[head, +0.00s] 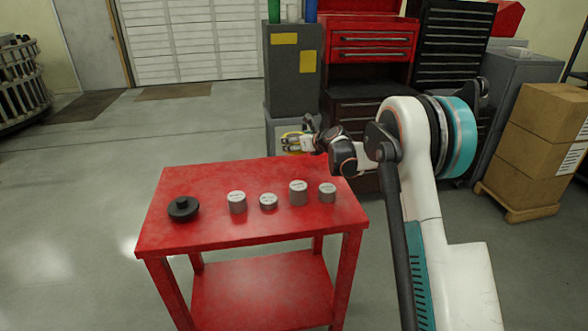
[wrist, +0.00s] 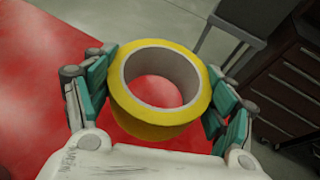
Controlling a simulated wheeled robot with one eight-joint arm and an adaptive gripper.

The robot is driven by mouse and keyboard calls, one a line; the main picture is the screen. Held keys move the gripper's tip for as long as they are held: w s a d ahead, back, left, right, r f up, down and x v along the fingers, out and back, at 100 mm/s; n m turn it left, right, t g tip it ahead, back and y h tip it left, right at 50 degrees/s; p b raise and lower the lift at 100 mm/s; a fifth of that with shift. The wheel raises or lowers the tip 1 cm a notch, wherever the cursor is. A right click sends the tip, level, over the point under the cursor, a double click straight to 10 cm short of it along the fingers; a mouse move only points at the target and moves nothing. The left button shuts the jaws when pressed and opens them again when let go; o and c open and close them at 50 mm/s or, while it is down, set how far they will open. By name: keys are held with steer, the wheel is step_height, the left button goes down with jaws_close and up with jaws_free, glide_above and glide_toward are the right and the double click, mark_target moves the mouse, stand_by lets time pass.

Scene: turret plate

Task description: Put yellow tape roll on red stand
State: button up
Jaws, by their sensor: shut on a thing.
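The yellow tape roll (wrist: 155,125) fills the middle of the wrist view, with its grey-white inner core showing. My gripper (wrist: 158,95) is shut on it, with green-padded fingers against its left and right sides. In the head view the tape roll (head: 291,136) shows as a small yellow ring at my gripper (head: 293,143), near the far right edge of the stand. The red stand (head: 195,226) is a two-level table in the middle of the head view. In the wrist view its red top (wrist: 30,50) lies below and left of the roll.
A black round knobbed part (head: 183,208) stands at the stand's left. Several grey cylinders (head: 237,202) stand in a row along its front middle and right. The back left of the top is clear. A grey cabinet (head: 295,75) and red tool chest (head: 372,45) stand behind.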

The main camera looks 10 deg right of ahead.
mark_target(296, 170)
step_height(296, 170, down, 9)
steer(key=shift+f+b, duration=0.1)
steer(key=shift+b, duration=1.15)
steer(key=shift+f, duration=0.2)
steer(key=o, duration=1.1)
steer(key=shift+o, duration=0.2)
steer(key=shift+r, duration=0.1)
